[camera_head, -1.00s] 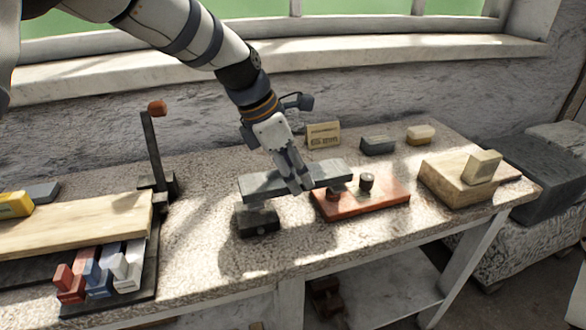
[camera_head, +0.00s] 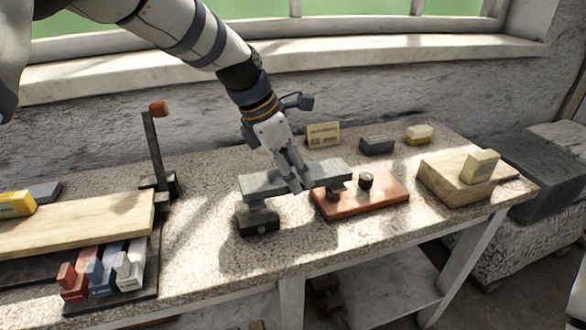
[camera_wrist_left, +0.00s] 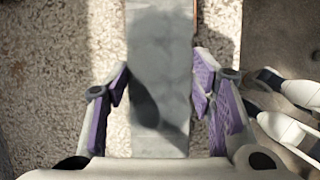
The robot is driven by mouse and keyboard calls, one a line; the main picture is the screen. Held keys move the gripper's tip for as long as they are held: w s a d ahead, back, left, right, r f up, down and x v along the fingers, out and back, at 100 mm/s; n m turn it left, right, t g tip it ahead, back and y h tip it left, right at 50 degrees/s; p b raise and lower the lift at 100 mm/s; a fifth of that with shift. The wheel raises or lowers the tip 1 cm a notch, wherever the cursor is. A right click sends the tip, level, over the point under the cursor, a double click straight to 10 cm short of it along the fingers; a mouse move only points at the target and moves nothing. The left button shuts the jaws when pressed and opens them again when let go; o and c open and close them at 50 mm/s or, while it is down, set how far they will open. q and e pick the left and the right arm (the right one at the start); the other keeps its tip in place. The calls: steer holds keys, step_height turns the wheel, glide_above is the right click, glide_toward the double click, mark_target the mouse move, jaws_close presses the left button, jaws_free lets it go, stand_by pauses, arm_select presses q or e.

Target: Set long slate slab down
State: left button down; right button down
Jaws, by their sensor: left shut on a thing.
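The long slate slab (camera_head: 262,184) is a flat grey bar, held about level above the table. My left gripper (camera_head: 298,186) comes down from above and is shut across the slab near its middle. In the left wrist view the slab (camera_wrist_left: 160,60) runs lengthwise between the purple-padded fingers (camera_wrist_left: 162,92). The slab's left end is over a small dark block (camera_head: 258,222), and its right part is over or beside the red board (camera_head: 345,206). I cannot tell whether it touches the supports.
The red board carries dark knobs (camera_head: 366,181). A wooden block (camera_head: 453,181) stands right, a small sign (camera_head: 323,135) behind. Speckled tabletop in front is clear.

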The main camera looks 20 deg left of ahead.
arm_select(q)
steer(key=shift+f, duration=0.5)
stand_by(0.5)
steer(key=c, duration=0.7)
jaws_free()
steer(key=shift+o, duration=0.3)
steer(key=shift+f, duration=0.2)
steer(key=shift+r, duration=2.05)
